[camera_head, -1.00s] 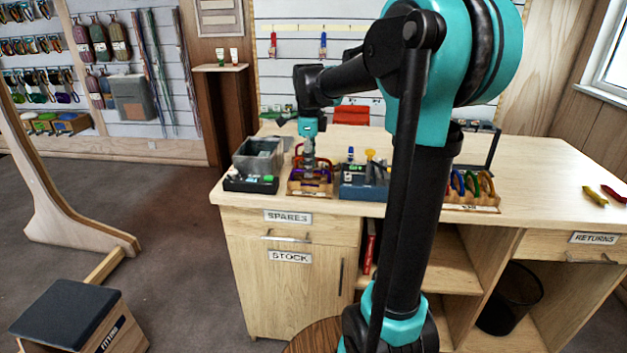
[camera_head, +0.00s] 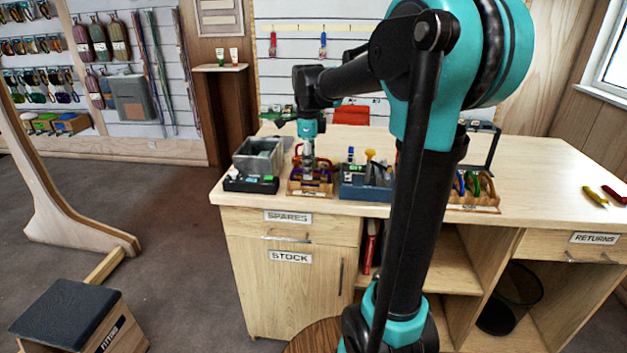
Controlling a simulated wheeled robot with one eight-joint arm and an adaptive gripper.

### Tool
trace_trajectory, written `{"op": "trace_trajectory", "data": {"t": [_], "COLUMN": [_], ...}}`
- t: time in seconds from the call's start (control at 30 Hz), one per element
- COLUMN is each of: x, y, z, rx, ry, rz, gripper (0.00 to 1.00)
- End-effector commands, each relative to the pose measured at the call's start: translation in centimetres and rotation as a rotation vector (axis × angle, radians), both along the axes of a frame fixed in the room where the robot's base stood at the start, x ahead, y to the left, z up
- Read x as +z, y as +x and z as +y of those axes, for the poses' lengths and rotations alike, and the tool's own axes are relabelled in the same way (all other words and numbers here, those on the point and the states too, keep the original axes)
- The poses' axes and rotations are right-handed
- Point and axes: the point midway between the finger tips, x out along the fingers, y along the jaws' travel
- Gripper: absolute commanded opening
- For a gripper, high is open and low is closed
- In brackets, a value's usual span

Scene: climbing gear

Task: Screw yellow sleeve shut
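My gripper (camera_head: 308,160) points down over the left part of the workbench, at a small wooden rack (camera_head: 296,190) that holds carabiners. Orange-red and purple carabiners (camera_head: 322,177) show in the rack around and below the fingers. The fingers are small and blurred here, so I cannot tell whether they are open, shut or touching a carabiner. I cannot make out a yellow sleeve in the rack; it may be hidden by the gripper or too small to see.
A grey bin (camera_head: 258,157) and a black tray (camera_head: 250,186) stand left of the rack. A blue box (camera_head: 364,192) with tools stands close on its right. Another carabiner rack (camera_head: 474,207) is partly behind my arm. The bench's right side (camera_head: 548,180) is mostly clear.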

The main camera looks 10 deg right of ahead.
Motion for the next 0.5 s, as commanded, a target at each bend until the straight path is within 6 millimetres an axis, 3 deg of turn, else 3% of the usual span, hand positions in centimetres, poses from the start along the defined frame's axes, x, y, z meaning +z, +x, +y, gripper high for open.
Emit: {"op": "trace_trajectory", "data": {"t": [0.5], "x": [-0.62], "y": [-0.22], "z": [0.09], "rx": [0.0], "ry": [0.0], "rz": [0.0], "gripper": [0.38]}}
